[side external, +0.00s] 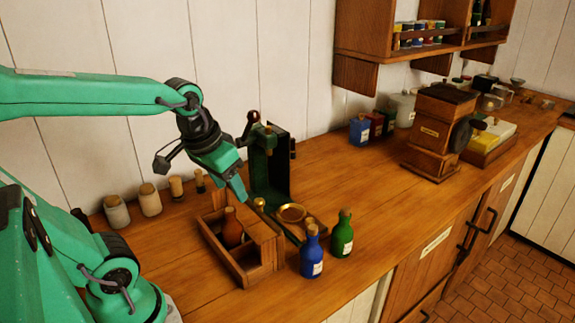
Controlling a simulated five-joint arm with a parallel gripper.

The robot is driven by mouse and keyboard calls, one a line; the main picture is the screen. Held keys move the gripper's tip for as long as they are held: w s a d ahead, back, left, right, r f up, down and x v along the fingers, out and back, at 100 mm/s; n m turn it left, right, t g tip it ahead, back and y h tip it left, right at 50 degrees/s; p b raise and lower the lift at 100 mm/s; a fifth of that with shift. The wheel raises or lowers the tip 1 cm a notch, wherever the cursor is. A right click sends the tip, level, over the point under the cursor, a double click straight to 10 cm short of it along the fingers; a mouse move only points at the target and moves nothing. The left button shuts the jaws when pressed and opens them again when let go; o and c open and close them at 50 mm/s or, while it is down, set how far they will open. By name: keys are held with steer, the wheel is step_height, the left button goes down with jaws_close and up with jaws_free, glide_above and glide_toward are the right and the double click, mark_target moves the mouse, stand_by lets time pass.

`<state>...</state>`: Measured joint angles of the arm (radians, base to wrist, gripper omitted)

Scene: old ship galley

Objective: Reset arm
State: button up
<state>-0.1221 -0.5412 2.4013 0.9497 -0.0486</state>
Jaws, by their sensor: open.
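My green arm reaches in from the left, and my gripper (246,194) hangs above the counter. It points down over the back of a small wooden crate (240,277). The jaws are open, and I see nothing held in them. A brown bottle (232,228) stands in the crate, below and left of the gripper tips. The fingers are small in this view, and their gap is hard to make out.
A dark green press-like stand (270,165) with a brass dish (291,213) is close right of my gripper. A blue bottle (312,252) and a green bottle (342,234) stand near the front edge. Corked jars (149,200) line the wall. Counter (400,205) right of the bottles is clear.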

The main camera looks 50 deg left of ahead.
steer(key=shift+s+d+r+m+t, duration=0.3)
steer(key=shift+s+d+m+t, duration=0.25)
steer(key=shift+d, duration=0.2)
steer(key=shift+s+d+r+m+t, duration=0.35)
steer(key=shift+s+d+m, duration=0.1)
steer(key=shift+s+d, duration=0.25)
